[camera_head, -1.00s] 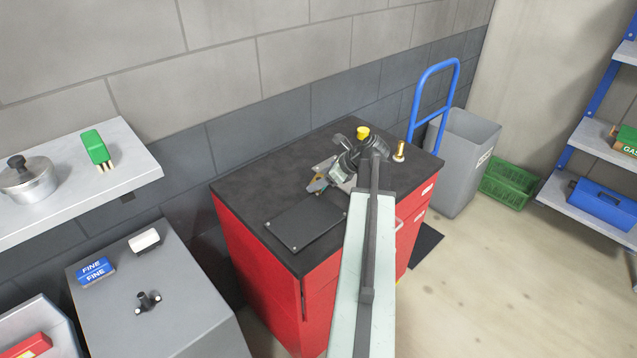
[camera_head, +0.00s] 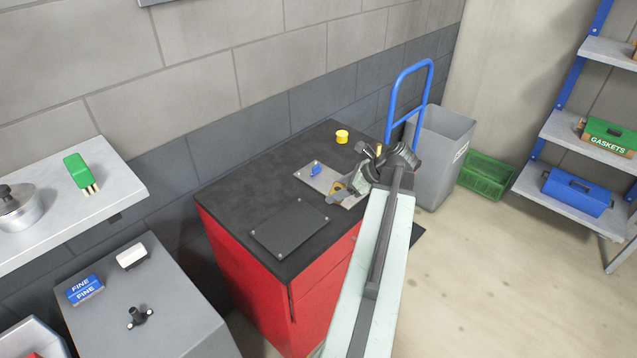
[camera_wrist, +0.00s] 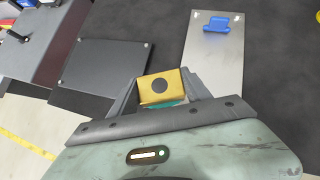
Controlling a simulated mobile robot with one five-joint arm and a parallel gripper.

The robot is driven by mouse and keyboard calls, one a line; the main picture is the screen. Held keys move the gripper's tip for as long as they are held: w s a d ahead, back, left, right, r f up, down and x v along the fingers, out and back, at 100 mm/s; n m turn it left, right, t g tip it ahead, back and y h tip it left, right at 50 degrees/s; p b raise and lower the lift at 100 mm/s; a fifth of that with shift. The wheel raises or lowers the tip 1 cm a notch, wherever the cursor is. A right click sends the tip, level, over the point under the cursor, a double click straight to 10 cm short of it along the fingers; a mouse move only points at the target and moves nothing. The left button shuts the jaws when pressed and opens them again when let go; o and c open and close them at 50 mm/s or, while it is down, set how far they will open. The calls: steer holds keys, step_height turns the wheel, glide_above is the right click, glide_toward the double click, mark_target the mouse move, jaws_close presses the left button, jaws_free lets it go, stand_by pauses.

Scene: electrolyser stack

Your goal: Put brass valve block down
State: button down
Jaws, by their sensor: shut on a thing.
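The brass valve block (camera_wrist: 161,86) is a gold-coloured block with a dark round spot on its face. It sits between the fingers of my gripper (camera_wrist: 160,90), which is shut on it, in the wrist view. In the head view my gripper (camera_head: 344,190) is over the right front part of the red cabinet's dark top (camera_head: 235,200), by a grey metal plate (camera_head: 313,178). My arm and gripper hide part of that plate. I cannot tell how far the block is above the top.
A blue part (camera_head: 315,171) is on the metal plate. A black plate (camera_head: 289,228) lies to its left. A yellow-capped item (camera_head: 342,136) stands at the back. A blue hand-truck frame (camera_head: 391,105) and grey bin (camera_head: 447,150) stand beyond. The top's back left is clear.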

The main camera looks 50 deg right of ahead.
steer(key=shift+s+d+r, duration=0.15)
steer(key=shift+s+d, duration=0.05)
steer(key=shift+s, duration=0.9)
